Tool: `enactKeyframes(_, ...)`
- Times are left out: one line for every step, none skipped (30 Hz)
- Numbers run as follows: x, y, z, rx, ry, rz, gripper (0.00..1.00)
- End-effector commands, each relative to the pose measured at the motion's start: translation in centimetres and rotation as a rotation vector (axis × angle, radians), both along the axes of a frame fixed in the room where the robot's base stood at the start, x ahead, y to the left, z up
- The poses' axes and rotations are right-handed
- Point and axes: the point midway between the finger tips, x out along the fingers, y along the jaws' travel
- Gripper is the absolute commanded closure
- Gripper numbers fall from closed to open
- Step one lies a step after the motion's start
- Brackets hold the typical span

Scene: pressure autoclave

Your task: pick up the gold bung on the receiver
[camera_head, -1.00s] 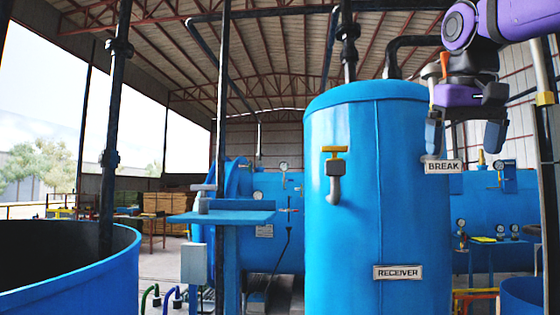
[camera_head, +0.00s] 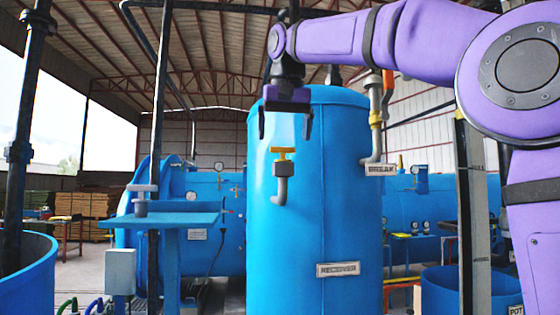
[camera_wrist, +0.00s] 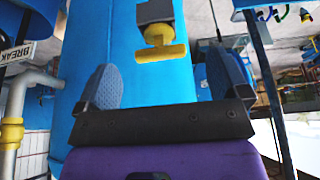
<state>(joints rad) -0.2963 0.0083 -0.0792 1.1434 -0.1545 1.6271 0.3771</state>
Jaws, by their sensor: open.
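The receiver is a tall blue tank (camera_head: 345,215) with a RECEIVER plate (camera_head: 338,269). On its front, a gold T-shaped bung (camera_head: 283,151) tops a grey bent pipe (camera_head: 282,190). My gripper (camera_head: 285,133) is open and points down, its two dark fingers apart just above the bung in the head view. In the wrist view the gold bung (camera_wrist: 161,52) shows beyond the open gripper (camera_wrist: 160,80), roughly centred between the fingers. Nothing is between the fingers.
A grey pipe with a gold fitting (camera_head: 376,110) and a BREAK plate (camera_head: 381,170) stands at the receiver's right side. A blue shelf (camera_head: 170,219) on a post is to the left. A large open blue vat (camera_head: 30,265) is at far left.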

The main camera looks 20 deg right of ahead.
Motion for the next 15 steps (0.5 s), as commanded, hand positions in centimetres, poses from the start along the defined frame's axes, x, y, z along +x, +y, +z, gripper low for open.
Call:
enactKeyframes(0.1,0.0,-0.3,0.0,0.001,0.0,0.06)
enactKeyframes(0.1,0.0,-0.4,0.0,0.001,0.0,0.06)
enactKeyframes(0.2,-0.1,-0.6,0.0,0.001,0.0,0.06)
enactKeyframes(0.3,-0.1,-0.8,0.0,0.001,0.0,0.06)
enactKeyframes(0.5,-0.1,-1.0,0.0,0.001,0.0,0.06)
enactKeyframes(0.7,-0.1,-1.4,0.0,0.001,0.0,0.06)
enactKeyframes(0.9,-0.1,-1.7,-0.001,0.003,0.001,0.06)
enactKeyframes(1.1,-0.2,-2.1,0.0,0.003,0.001,0.06)
enactKeyframes(1.4,-0.2,-2.6,0.0,0.002,0.001,0.06)
enactKeyframes(1.6,-0.2,-3.0,0.0,0.003,0.001,0.06)
enactKeyframes(1.8,-0.3,-3.4,0.0,0.002,0.001,0.06)
enactKeyframes(2.0,-0.3,-3.8,0.0,0.002,0.001,0.06)
enactKeyframes(2.1,-0.4,-4.2,0.0,0.003,0.001,0.06)
enactKeyframes(2.3,-0.4,-4.4,0.0,0.002,0.0,0.06)
enactKeyframes(2.4,-0.4,-4.7,0.0,0.001,0.0,0.06)
